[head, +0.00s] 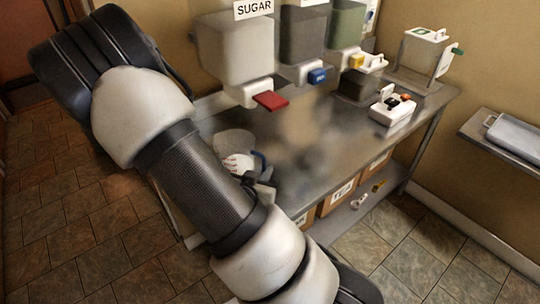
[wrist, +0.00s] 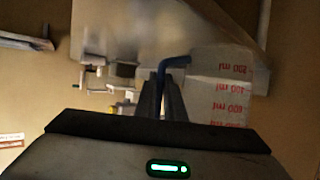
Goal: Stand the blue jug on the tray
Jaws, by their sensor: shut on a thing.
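The jug (head: 236,150) is a clear, cloudy vessel with red markings and a blue handle, at the left end of the steel counter. In the wrist view its body (wrist: 222,90) is at the right, with its ml markings upside down. The blue handle (wrist: 174,63) runs to the fingertips of my gripper (wrist: 165,88), which is shut on it. In the head view my gripper (head: 263,188) is a dark shape beside the handle, partly hidden by my arm. I cannot tell whether the jug touches the counter. I cannot surely make out the tray.
The steel counter (head: 310,165) has free room in its middle. Bins, one labelled SUGAR (head: 240,50), hang above it; a red flap (head: 270,101) juts out. A white box (head: 392,108) stands farther right. A side shelf (head: 490,128) holds a grey flat object (head: 515,135).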

